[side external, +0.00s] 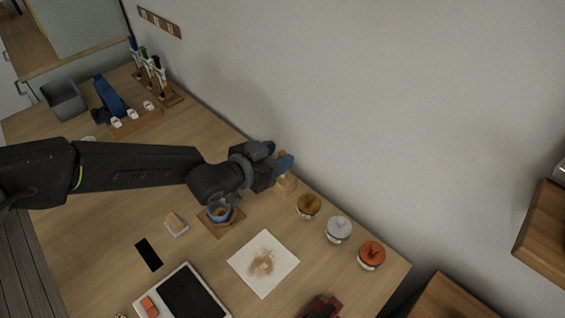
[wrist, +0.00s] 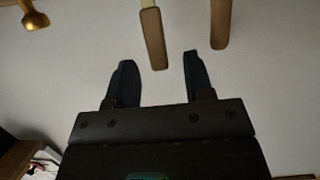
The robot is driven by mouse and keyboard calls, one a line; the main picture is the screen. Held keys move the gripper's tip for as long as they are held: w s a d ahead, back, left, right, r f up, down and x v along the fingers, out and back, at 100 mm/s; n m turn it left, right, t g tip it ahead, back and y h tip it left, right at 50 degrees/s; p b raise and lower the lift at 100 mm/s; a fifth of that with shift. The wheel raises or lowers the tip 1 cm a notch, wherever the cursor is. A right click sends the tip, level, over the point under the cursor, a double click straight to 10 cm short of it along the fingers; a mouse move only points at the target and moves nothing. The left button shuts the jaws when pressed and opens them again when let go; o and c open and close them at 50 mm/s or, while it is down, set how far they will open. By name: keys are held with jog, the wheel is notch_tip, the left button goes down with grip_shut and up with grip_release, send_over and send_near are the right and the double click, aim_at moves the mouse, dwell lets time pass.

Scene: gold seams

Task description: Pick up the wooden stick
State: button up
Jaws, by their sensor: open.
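My gripper (side external: 278,156) is open at the back edge of the table by the wall, with its two blue fingers apart. It also shows in the wrist view (wrist: 158,58). A flat, light-brown wooden stick (wrist: 152,38) hangs into the wrist view from the top. Its lower end appears between the fingertips; no contact with them is visible. A second brown, stick-like piece (wrist: 220,25) is to its right. I cannot tell from the picture which is the task's stick. In the side view the sticks are not clearly visible near my gripper.
A gold, spoon-like tool (wrist: 35,17) is at the wrist view's upper left. A wooden stand (side external: 286,184) is beside my gripper. Several lidded jars, including a gold-topped one (side external: 308,205), line the back edge. A blue cup (side external: 219,211) and white sheet (side external: 278,246) lie in front.

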jog(key=shift+x, duration=1.1)
jog(key=shift+c, duration=0.4)
grip_shut()
